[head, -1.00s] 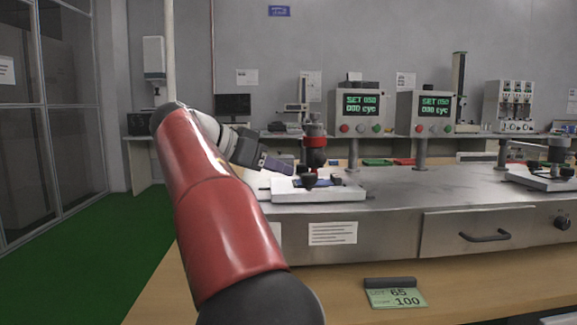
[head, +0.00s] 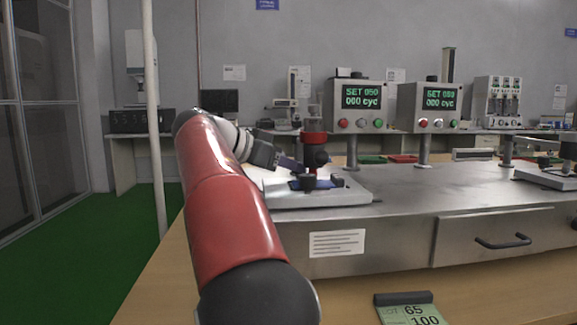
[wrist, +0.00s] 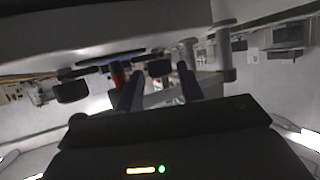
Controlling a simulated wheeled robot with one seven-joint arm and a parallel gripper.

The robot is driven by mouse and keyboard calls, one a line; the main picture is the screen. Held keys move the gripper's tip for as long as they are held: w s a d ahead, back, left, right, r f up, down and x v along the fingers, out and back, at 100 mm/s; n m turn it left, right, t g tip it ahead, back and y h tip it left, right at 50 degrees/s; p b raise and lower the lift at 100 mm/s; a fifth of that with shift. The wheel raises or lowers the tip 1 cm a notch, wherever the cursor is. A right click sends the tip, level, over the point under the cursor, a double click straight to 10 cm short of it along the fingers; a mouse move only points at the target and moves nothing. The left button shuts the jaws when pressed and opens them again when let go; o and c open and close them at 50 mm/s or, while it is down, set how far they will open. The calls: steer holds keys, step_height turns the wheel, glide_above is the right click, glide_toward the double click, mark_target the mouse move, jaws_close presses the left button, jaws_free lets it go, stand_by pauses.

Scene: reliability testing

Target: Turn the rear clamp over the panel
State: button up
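A white fixture plate (head: 350,196) lies on the near left of the steel bench, with a dark blue panel (head: 297,184) on it. A black clamp knob (head: 308,181) stands at the panel's front, and a smaller black clamp (head: 337,182) sits to its right. I cannot pick out the rear clamp for certain in the head view. My gripper (head: 292,163) reaches in from the left, low over the plate. In the wrist view my gripper (wrist: 158,88) has its fingers apart with nothing clearly held. Two black knobs (wrist: 70,91) (wrist: 158,68) and the blue panel (wrist: 112,57) show beyond them.
A red and black plunger (head: 314,139) stands over the panel, close to my gripper. Two counter boxes (head: 360,105) (head: 437,106) stand on posts behind. A second fixture (head: 548,176) is at far right. The bench top (head: 430,190) between the fixtures is clear.

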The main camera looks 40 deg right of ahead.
steer(key=shift+d+f, duration=0.1)
steer(key=shift+d, duration=0.2)
steer(key=c, duration=0.7)
steer(key=p, duration=0.1)
steer(key=m+g+p, duration=0.2)
steer(key=shift+w+r, duration=0.25)
steer(key=shift+f+m+g+y+p, duration=0.3)
steer(key=shift+m+g+y, duration=0.15)
steer(key=shift+g, duration=0.25)
